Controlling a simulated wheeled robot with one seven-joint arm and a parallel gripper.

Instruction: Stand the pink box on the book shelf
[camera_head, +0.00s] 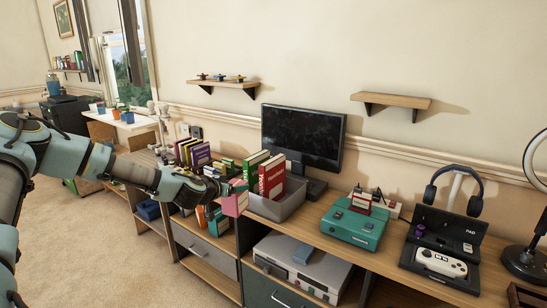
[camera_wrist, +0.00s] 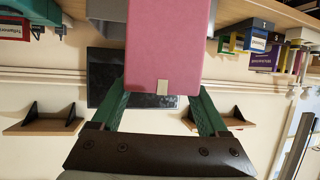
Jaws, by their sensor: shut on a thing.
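The pink box (camera_head: 235,204) is held at the end of my arm, over the front edge of the desk. In the wrist view the pink box (camera_wrist: 162,40) fills the middle, between the two green fingers of my gripper (camera_wrist: 163,88), which is shut on it. In the head view my gripper (camera_head: 222,189) is partly hidden by the arm and box. Which place is the book shelf is unclear: a row of upright books (camera_head: 192,152) stands left of the box, and a grey bin (camera_head: 282,208) with red and green books stands just right of it.
A monitor (camera_head: 302,136) stands behind the bin. A teal console (camera_head: 352,227) and a black handheld case (camera_head: 440,252) take up the right of the desk. Two wall shelves hang above: the left one (camera_head: 224,84) bears small things, the right one (camera_head: 391,101) is bare.

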